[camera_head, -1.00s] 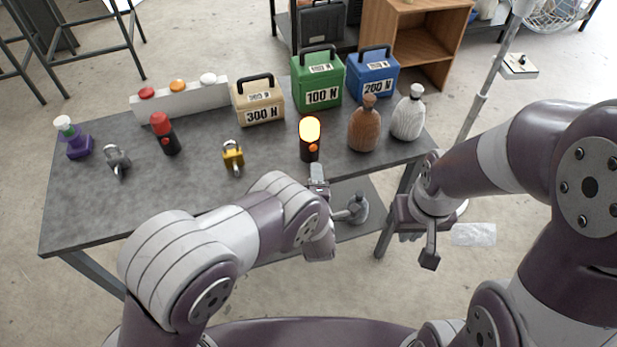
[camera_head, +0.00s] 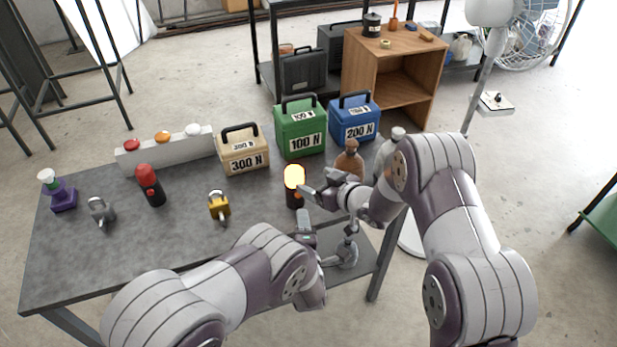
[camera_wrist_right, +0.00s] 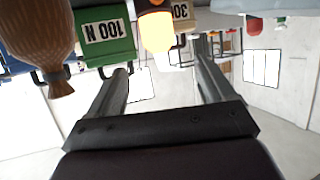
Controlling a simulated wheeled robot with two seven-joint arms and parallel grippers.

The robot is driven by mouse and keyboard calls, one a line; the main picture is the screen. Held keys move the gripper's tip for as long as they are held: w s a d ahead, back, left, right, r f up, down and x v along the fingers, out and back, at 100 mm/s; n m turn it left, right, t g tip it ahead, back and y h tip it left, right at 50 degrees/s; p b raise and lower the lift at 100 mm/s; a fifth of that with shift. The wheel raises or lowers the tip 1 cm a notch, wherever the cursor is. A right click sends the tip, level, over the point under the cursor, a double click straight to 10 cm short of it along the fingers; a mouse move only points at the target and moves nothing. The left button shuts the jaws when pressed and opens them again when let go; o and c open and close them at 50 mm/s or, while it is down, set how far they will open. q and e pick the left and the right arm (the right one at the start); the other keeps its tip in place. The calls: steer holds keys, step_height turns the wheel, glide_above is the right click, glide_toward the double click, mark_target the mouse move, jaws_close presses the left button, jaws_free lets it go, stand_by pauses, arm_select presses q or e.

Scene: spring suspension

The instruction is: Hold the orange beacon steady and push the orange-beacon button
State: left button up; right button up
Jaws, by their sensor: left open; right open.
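The orange beacon (camera_head: 294,176) stands upright on the table near its front right edge, its cap glowing yellow-orange above a black body. In the right wrist view the glowing cap (camera_wrist_right: 157,32) appears upside down, ahead of and between the fingers. A small orange button on its front is mostly hidden by my right gripper. My right gripper (camera_head: 308,192) is open, just right of the beacon; its spread fingers also show in the right wrist view (camera_wrist_right: 165,78). My left gripper (camera_head: 304,219) is open, low in front of the beacon's base; contact cannot be told.
A white panel (camera_head: 185,150) with red, orange and white domes stands at the back left. A red beacon (camera_head: 150,185) and a yellow padlock (camera_head: 219,206) are left of the beacon. Labelled weight boxes (camera_head: 300,128) stand behind.

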mark_target(300, 174)
steer(key=x, duration=1)
steer(key=shift+w+a+f, duration=0.1)
steer(key=shift+w+f, duration=0.1)
steer(key=shift+w, duration=0.05)
steer(key=c, duration=1.1)
arm_select(q)
jaws_close()
arm_select(e)
steer(key=shift+c, duration=0.2)
arm_select(q)
steer(key=shift+w, duration=0.1)
